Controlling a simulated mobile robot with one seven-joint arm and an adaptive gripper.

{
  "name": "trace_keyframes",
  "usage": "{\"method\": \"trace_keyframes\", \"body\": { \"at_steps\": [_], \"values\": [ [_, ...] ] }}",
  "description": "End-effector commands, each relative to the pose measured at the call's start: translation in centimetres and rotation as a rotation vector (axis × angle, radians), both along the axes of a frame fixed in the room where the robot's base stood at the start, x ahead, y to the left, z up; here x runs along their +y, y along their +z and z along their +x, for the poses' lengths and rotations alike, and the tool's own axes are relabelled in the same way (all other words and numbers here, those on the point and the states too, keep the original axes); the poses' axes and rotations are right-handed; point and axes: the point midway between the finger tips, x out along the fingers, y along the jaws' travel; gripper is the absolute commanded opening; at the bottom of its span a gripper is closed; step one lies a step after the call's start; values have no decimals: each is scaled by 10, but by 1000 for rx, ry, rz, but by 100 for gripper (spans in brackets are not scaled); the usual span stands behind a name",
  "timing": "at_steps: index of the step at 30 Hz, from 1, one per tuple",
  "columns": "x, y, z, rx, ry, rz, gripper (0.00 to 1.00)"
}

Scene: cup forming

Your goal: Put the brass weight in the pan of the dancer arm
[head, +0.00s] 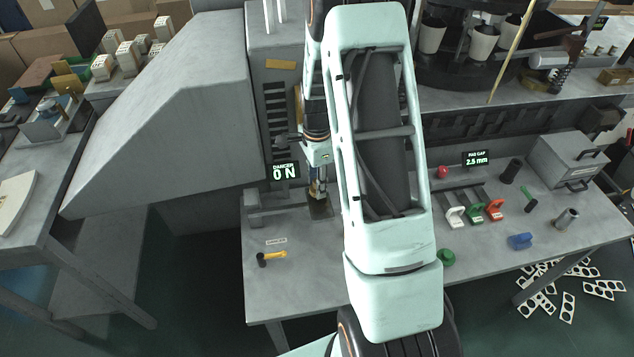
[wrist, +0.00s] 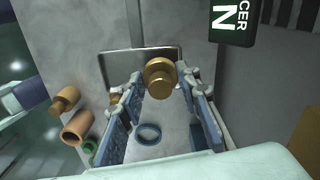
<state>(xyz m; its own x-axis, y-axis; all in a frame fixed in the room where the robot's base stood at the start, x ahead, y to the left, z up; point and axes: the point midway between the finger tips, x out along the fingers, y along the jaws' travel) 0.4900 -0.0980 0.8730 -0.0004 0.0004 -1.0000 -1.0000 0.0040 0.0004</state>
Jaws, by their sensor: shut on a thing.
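My gripper (wrist: 161,86) is shut on the brass weight (wrist: 160,77), a round, knobbed piece seen between the fingertips in the wrist view. Below it is a shallow grey pan (wrist: 113,66) with a raised rim, and a blue ring (wrist: 148,133) shows between the fingers. In the head view, my gripper (head: 318,190) is beside my pale green arm, just above the small dark pan (head: 320,211). Whether the weight touches the pan cannot be told. The dancer display (head: 283,171) reads 0 N.
A large grey sloped housing (head: 165,110) stands at left. Red, green and white clamp-like pieces (head: 475,212) sit at right. Brass and copper-coloured cylinders (wrist: 77,127) show at left in the wrist view.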

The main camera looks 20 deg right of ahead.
Motion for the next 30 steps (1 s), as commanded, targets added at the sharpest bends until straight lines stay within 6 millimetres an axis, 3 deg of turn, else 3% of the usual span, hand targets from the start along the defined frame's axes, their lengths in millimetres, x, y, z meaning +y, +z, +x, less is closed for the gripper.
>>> {"method": "trace_keyframes", "body": {
  "at_steps": [30],
  "values": [
    [0, -18, 0, 0, 0, 0, 5]
  ]
}}
